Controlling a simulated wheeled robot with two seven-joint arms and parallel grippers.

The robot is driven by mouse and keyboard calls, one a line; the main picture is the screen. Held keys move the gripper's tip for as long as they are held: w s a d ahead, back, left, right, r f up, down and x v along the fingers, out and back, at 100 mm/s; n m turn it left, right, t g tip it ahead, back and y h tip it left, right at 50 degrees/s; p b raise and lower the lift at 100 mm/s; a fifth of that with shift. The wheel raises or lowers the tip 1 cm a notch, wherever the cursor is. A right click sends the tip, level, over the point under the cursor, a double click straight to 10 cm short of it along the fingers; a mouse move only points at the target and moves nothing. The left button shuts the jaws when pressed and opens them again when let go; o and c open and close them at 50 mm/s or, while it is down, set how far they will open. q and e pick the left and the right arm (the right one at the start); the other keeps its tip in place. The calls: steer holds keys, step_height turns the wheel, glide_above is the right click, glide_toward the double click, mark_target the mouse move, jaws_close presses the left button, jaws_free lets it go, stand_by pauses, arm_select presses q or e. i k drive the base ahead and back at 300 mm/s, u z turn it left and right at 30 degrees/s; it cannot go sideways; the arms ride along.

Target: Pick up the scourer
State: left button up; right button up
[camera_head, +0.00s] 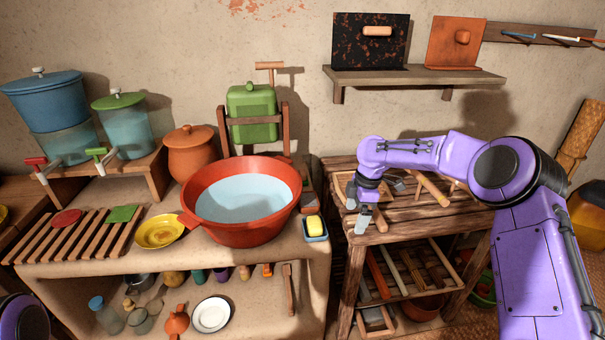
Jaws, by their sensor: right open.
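I cannot tell for certain which thing is the scourer. A flat green square pad (123,213) and a flat red round pad (66,217) lie on the slatted wooden rack at the left. A yellow block (314,224) sits in a small blue dish (316,238) right of the red basin. My right gripper (368,219) is open and points down at the left front edge of the slatted wooden stand, right of the blue dish. Its wrist hides part of a wooden tray (343,186) there. My left gripper is out of view.
The red basin (192,206) of water fills the middle of the clay counter. A yellow bowl (159,233) stands left of it. The slatted wooden stand (400,232) holds tools on top and below. A wall shelf (415,76) hangs above my right arm.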

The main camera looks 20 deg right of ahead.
mark_target(301, 172)
steer(key=i, duration=1.25)
steer(key=u, duration=0.05)
